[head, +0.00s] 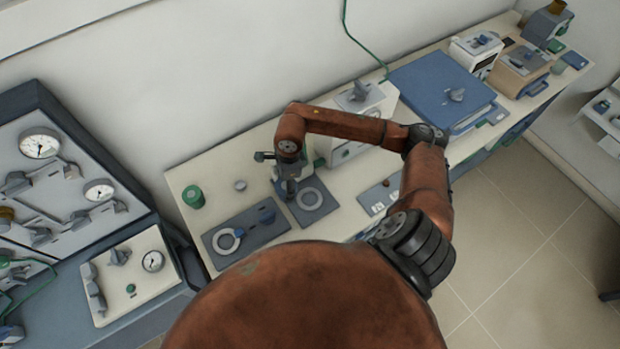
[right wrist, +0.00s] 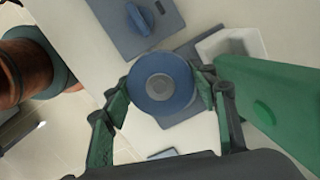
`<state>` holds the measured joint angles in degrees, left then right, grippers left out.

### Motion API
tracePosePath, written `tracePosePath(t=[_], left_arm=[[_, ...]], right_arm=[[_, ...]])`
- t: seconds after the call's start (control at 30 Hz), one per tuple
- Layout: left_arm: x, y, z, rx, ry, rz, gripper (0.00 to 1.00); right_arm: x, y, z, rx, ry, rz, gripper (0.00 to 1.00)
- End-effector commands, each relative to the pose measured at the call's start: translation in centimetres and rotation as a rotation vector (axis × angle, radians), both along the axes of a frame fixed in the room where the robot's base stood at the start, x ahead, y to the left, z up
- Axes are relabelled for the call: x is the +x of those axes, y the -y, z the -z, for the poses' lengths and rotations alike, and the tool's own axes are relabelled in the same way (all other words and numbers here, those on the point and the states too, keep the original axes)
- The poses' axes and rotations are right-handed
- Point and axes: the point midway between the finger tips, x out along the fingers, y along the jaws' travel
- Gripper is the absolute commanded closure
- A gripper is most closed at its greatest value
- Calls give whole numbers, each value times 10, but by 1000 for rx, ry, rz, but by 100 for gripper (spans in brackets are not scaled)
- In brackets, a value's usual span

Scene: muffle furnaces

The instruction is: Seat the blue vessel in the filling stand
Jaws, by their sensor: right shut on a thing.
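The blue vessel (right wrist: 162,82) is round, seen from above in the right wrist view, with a grey disc at its centre. My right gripper (right wrist: 160,88) is shut on it, one finger at each side. In the head view my right gripper (head: 288,184) points down over the left part of a small dark plate with a pale ring (head: 311,199). The vessel is mostly hidden there by the gripper. I cannot tell whether it touches the plate, or which fixture is the filling stand. My left gripper is not in view.
A dark plate with a pale ring and blue knob (head: 247,234) lies to the left. A green-capped container (head: 193,196) and a small grey disc (head: 240,185) stand behind. A white instrument (head: 358,125) is behind the arm. A large green object (right wrist: 268,100) is close right in the wrist view.

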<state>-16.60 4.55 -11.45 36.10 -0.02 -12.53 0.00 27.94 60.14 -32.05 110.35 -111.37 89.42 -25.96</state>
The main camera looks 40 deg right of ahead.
Motion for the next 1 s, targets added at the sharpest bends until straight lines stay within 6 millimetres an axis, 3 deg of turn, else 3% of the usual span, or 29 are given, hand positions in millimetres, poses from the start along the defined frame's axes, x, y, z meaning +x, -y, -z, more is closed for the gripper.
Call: tracePosePath(t=[0.4,0.6,0.8,1.0], left_arm=[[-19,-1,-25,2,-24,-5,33],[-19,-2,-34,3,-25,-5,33],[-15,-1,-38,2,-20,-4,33],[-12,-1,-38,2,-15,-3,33]], right_arm=[[-9,42,16,2,-2,856,87],[-16,64,24,-1,-1,1217,87],[-20,78,28,1,0,1428,87],[-21,81,32,1,0,1484,87]])
